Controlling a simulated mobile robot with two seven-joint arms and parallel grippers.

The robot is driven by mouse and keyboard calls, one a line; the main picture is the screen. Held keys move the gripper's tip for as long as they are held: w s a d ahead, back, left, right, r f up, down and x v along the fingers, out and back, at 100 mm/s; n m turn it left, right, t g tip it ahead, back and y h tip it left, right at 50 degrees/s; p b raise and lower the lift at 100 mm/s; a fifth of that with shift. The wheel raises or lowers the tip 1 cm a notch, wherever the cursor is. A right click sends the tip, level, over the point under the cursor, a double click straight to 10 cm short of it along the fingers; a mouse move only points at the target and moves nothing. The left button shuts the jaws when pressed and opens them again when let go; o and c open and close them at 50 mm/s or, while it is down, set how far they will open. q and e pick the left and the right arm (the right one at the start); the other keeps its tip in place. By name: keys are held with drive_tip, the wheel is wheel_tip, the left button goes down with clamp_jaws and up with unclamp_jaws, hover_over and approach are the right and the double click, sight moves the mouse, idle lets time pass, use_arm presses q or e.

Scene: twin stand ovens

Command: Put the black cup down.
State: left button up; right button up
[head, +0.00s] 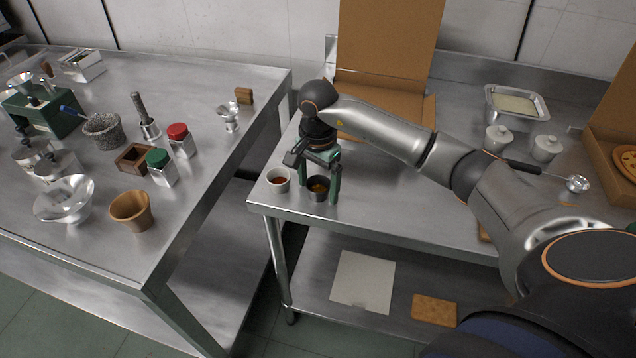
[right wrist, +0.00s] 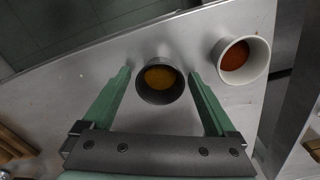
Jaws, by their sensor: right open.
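The black cup (head: 318,188) with yellow-orange contents stands upright on the right-hand steel table near its left front corner. In the right wrist view the black cup (right wrist: 160,82) sits between the tips of my right gripper (right wrist: 158,88), with a gap showing on each side. My right gripper (head: 320,182) is open around the cup and points down at it. My left gripper is not in view.
A white cup (head: 278,181) with red contents stands close beside the black cup, also in the right wrist view (right wrist: 242,60). A cardboard box (head: 385,75) stands behind my right arm. The table's front edge is close to the black cup. A gap separates it from the left table (head: 215,180).

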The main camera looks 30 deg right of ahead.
wheel_tip(320, 180, up, 12)
drive_tip(key=f, duration=0.1)
drive_tip(key=s+a+f+m+g+y, duration=0.1)
drive_tip(key=s+a+f+y, duration=0.15)
drive_tip(key=a, duration=0.35)
drive_tip(key=s+a+f+y+b, duration=0.1)
drive_tip(key=a+y, duration=0.2)
drive_tip(key=a, duration=0.3)
drive_tip(key=s+a+f+m+g+y, duration=0.1)
drive_tip(key=a+f+y, duration=0.15)
drive_tip(key=a, duration=0.45)
drive_tip(key=s+a+r+m+t+y, duration=0.2)
drive_tip(key=a+r+m+t+y, duration=0.35)
drive_tip(key=a+m+y, duration=0.55)
drive_tip(key=w+d+f+m+t+h, duration=0.1)
drive_tip(key=d+f+m+t+h, duration=0.55)
drive_tip(key=m, duration=0.95)
drive_tip(key=w+d+f+m+t+h, duration=0.1)
drive_tip(key=d+f+m+t+h, duration=0.5)
drive_tip(key=m, duration=0.9)
drive_tip(key=s+d+f+m+g+h+p, duration=0.2)
drive_tip(key=s+d+f+m+g+h, duration=0.2)
drive_tip(key=s+f+m, duration=0.7)
drive_tip(key=shift+s+d+f+m+g+p, duration=0.35)
drive_tip(key=shift+s+f+g, duration=0.95)
drive_tip(key=shift+s+f, duration=0.75)
